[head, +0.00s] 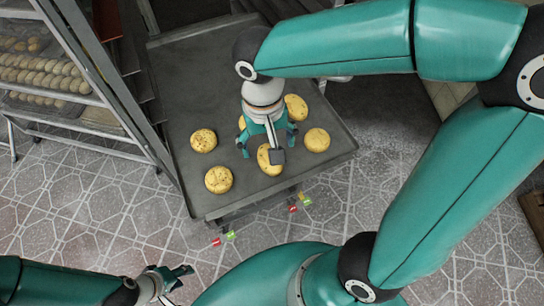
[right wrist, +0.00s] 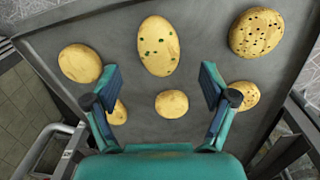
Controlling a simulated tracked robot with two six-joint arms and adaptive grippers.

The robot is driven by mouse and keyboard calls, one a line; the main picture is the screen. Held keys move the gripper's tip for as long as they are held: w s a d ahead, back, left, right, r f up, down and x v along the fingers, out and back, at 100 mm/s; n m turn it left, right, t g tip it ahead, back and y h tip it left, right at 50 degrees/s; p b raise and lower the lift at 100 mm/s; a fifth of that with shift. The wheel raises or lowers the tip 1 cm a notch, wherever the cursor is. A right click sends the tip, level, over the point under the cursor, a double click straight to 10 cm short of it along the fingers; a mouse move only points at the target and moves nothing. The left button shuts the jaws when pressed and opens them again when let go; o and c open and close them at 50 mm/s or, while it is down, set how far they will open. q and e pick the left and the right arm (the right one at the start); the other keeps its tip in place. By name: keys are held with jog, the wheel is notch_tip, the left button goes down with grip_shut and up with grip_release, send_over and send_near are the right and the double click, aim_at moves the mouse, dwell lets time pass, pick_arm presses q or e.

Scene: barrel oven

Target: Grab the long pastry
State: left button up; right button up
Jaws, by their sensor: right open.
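The long pastry (right wrist: 158,46) is an oval yellow-brown loaf with green specks, lying on the grey tray. In the head view the long pastry (head: 264,163) is partly hidden by my right gripper (head: 267,143). That gripper is open and empty above the tray. In the right wrist view my right gripper (right wrist: 155,88) has its fingers spread wide, and the long pastry lies beyond the fingertips, between their lines and apart from them. My left gripper (head: 178,283) appears open and empty, low in the head view, away from the tray.
A rack (head: 95,70) with trays of rolls stands left. Red and green tags hang by the tray's near edge.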

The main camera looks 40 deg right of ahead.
aim_at(262, 153)
jog(key=shift+s+d+f, duration=0.1)
jog(key=shift+f, duration=1.2)
jog(key=shift+s+d+f, duration=0.1)
jog(key=shift+f, duration=1.2)
jog(key=c, duration=1.2)
